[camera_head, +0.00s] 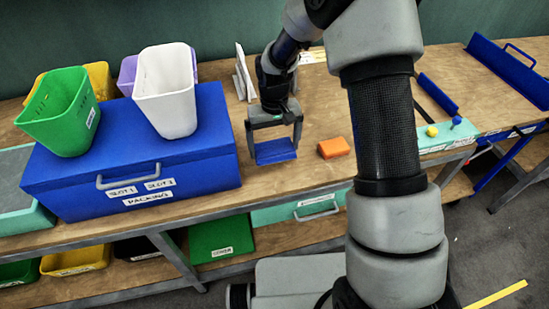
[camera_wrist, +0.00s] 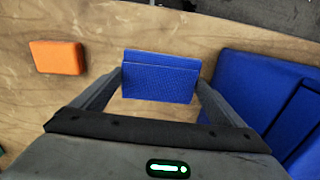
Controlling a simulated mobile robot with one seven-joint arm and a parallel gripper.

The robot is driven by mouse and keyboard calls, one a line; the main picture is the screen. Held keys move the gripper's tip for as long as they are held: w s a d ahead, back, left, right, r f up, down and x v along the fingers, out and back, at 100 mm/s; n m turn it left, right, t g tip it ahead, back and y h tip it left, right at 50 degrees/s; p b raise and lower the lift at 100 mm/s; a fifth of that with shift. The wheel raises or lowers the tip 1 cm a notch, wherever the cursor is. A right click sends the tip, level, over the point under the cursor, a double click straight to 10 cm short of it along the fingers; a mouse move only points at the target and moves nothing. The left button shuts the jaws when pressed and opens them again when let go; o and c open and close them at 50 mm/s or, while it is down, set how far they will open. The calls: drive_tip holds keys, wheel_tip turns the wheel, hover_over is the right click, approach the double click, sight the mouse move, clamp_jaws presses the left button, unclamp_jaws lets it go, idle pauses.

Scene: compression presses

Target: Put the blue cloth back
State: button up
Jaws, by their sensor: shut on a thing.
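The blue cloth (camera_head: 276,151) is a small folded blue piece over the wooden bench, between the big blue box and the orange block. It also shows in the wrist view (camera_wrist: 160,80) as a folded rectangle with its layers visible. My gripper (camera_head: 275,150) points down at it with one finger at each side. In the wrist view my gripper (camera_wrist: 160,84) has its fingers at the cloth's left and right edges and is shut on it. I cannot tell whether the cloth touches the bench.
An orange block (camera_head: 334,148) lies right of the cloth. A large blue box (camera_head: 130,165) with a handle stands left, bearing a green bin (camera_head: 62,112) and a white bin (camera_head: 166,92). A white upright stand (camera_head: 243,72) is behind. Bare bench (camera_head: 320,105) lies around the block.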

sight(274, 149)
drive_tip(key=shift+f, duration=2.3)
